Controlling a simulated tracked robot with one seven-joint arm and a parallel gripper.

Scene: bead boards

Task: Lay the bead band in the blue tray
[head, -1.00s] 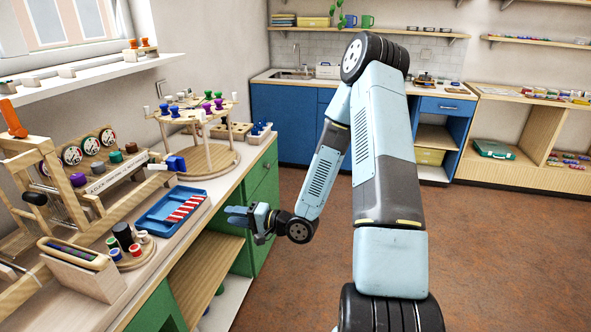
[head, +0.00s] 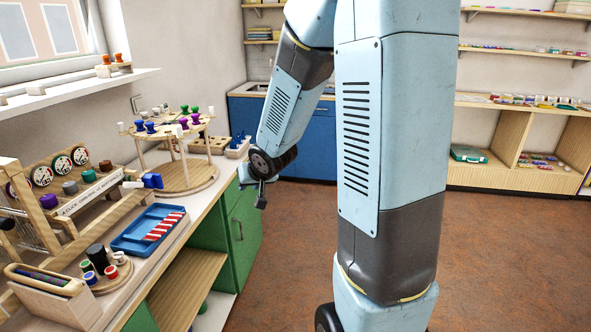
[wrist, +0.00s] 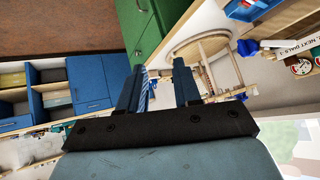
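The blue tray (head: 133,243) lies on the wooden worktop at the left in the head view. A band with red and white stripes (head: 164,226) lies along its right side and seems to be the bead band; single beads are too small to make out. My gripper (wrist: 158,82) is open, its two dark blue fingers apart in the wrist view. A blue-and-white striped strip (wrist: 146,92) shows beside the left finger; I cannot tell whether it is part of the finger. In the head view my gripper hangs beyond the worktop's edge, right of the tray, its fingers mostly hidden.
A round wooden stand (head: 190,180) with coloured pegs is behind the tray. A round board with small cylinders (head: 108,275) and a wooden box (head: 48,283) stand in front. Green cabinet doors (head: 238,228) are below the worktop; the floor to the right is clear.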

